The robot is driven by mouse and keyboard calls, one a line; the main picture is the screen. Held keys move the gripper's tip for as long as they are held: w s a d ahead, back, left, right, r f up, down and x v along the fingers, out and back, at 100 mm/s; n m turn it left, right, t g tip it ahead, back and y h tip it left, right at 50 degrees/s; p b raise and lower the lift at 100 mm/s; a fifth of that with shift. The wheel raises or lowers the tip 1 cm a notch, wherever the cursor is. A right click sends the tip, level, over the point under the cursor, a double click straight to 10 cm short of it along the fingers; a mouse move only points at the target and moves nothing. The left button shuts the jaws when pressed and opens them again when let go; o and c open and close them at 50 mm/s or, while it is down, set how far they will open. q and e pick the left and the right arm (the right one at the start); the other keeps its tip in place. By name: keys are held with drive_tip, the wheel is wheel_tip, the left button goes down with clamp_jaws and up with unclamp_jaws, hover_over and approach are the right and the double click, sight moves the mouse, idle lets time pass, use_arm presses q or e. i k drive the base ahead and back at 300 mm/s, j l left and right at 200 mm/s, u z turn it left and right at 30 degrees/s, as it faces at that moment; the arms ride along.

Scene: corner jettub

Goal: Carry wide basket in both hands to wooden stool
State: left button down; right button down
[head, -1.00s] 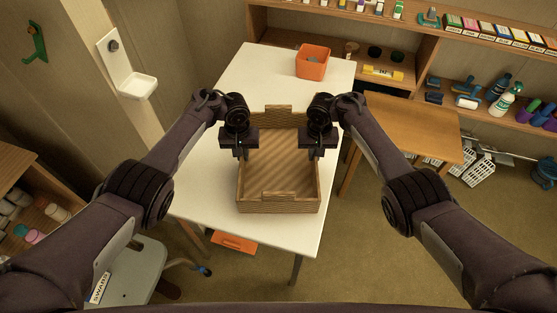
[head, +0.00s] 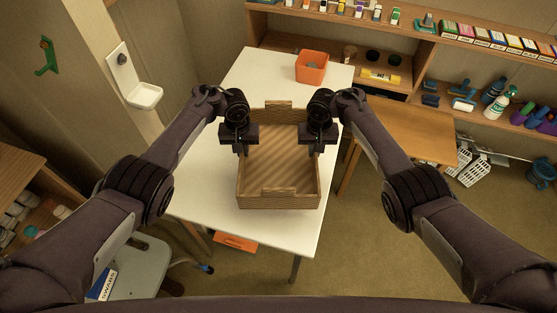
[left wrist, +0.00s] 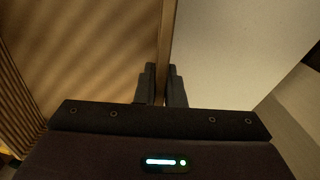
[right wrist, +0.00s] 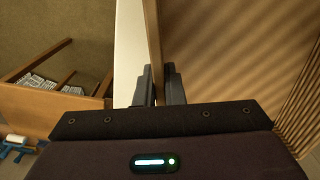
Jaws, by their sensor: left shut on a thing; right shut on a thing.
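The wide basket (head: 278,200), a woven brown box with raised end walls, is in front of me, over the white table in the head view. My left gripper (head: 241,150) is shut on its left side wall, and my right gripper (head: 316,150) is shut on its right side wall. Both wrist views show the thin wall between the fingers. The basket looks level and empty. I cannot tell whether its bottom touches the table. The wooden stool (head: 412,130), with a flat brown top, stands to the right of the white table, beyond my right forearm.
The white table (head: 215,190) has an orange bin (head: 311,67) at its far end. A shelf with bottles and boxes (head: 490,75) runs along the back right. A grey chair (head: 140,270) stands at lower left. Floor (head: 350,250) is open at lower right.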

sight(407, 126)
drive_tip(key=l+z, duration=0.3)
drive_tip(key=i+l+z, duration=0.15)
drive_tip(key=l+z, duration=0.2)
drive_tip(key=i+l+z, duration=0.15)
drive_tip(key=l+z, duration=0.15)
drive_tip(key=i+l+u, duration=0.1)
drive_tip(key=i+l, duration=0.45)
drive_tip(key=i, duration=0.15)
drive_tip(key=i+l+u, duration=0.25)
drive_tip(key=u, duration=0.15)
drive_tip(key=i+l+u, duration=0.35)
